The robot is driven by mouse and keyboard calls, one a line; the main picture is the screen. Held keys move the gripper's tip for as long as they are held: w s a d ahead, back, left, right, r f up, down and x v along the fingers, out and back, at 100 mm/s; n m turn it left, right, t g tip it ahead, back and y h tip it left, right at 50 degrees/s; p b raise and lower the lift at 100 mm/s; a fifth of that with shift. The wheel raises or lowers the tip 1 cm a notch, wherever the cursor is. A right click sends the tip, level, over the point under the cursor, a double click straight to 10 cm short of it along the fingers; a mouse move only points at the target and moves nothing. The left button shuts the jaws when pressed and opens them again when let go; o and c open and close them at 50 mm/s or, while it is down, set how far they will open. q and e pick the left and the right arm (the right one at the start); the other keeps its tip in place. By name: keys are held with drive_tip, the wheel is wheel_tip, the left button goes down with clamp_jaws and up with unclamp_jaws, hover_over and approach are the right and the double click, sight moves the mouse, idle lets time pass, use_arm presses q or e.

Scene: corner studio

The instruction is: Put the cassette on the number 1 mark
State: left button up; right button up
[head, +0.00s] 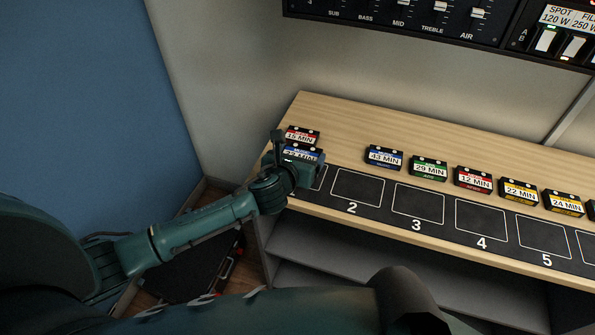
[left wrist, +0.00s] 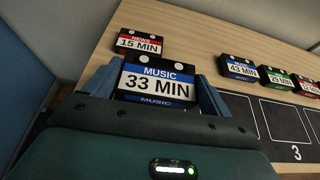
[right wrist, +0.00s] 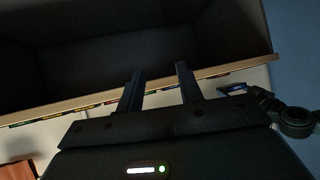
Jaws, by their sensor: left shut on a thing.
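My left gripper (head: 300,168) is shut on a blue-labelled MUSIC cassette reading 33 MIN (left wrist: 158,82), which sits between its two fingers in the left wrist view. In the head view this cassette (head: 304,149) shows partly behind the gripper, at the left end of the counter. I cannot tell whether the cassette touches the surface. My right gripper (right wrist: 158,88) is open and empty, facing the dark shelf space below the counter.
A red NEWS cassette, 15 MIN (head: 302,135), lies just behind the held one. A blue 43 MIN cassette (head: 384,157), a green 29 MIN cassette (head: 429,168) and several others line up to the right. Squares 2 (head: 357,187) to 5 are empty. A control panel (head: 400,18) hangs above.

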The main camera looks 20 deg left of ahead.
use_arm(q)
drive_tip(key=shift+f+b, duration=0.45)
drive_tip(key=shift+f, duration=1.95)
drive_tip(key=shift+f, duration=0.1)
drive_tip(key=o, duration=0.9)
